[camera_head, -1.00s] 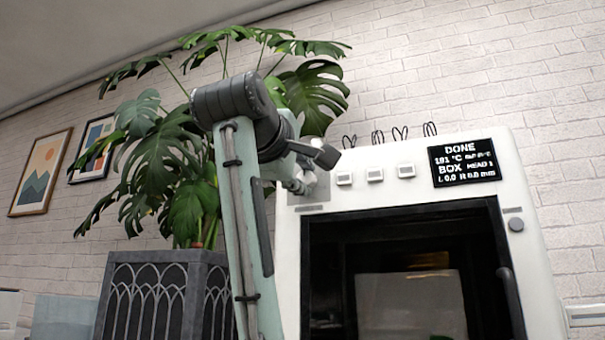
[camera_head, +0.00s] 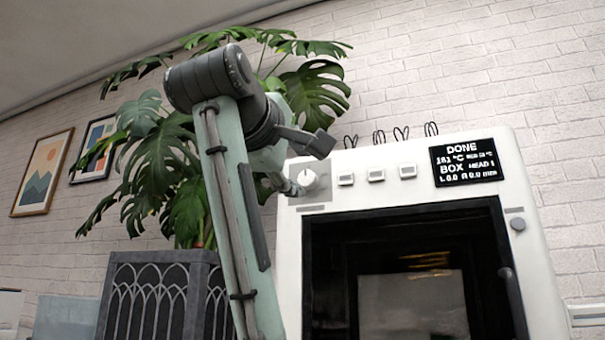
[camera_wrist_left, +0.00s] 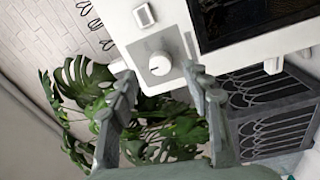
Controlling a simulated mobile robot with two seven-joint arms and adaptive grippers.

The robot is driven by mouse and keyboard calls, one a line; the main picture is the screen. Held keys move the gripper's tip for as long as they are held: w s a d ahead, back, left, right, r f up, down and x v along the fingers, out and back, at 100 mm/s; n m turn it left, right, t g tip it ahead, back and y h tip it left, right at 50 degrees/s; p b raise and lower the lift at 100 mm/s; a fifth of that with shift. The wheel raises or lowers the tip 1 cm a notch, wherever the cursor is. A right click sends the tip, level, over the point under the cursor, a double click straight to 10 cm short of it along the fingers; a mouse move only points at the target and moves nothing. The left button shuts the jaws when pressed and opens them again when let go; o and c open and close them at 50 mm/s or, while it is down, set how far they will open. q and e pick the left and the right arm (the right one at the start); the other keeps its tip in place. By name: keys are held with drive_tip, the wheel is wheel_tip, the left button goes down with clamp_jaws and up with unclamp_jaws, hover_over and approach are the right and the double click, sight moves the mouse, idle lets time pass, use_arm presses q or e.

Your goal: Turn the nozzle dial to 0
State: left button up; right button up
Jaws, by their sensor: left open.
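The nozzle dial (camera_head: 308,180) is a round white knob on a grey plate at the upper left of the white printer's front (camera_head: 405,187). In the left wrist view the dial (camera_wrist_left: 159,63) shows whole, with a small mark on its face, beyond the fingertips. My left gripper (camera_wrist_left: 157,80) is open and empty, its two fingers apart on either side below the dial, not touching it as far as I can tell. In the head view my left gripper (camera_head: 290,188) is mostly hidden behind my own wrist, just left of the dial. My right gripper is not in view.
A display (camera_head: 466,163) reads DONE, BOX, HEAD 1, and L 0.0 R 0.0 mm. Several small white buttons (camera_head: 376,174) lie right of the dial. A leafy plant (camera_head: 165,150) in a grey planter (camera_head: 160,295) stands left of the printer, behind my arm.

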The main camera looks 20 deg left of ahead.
use_arm(q)
drive_tip(key=s, duration=0.3)
drive_tip(key=shift+s+f, duration=0.15)
drive_tip(key=shift+s, duration=0.25)
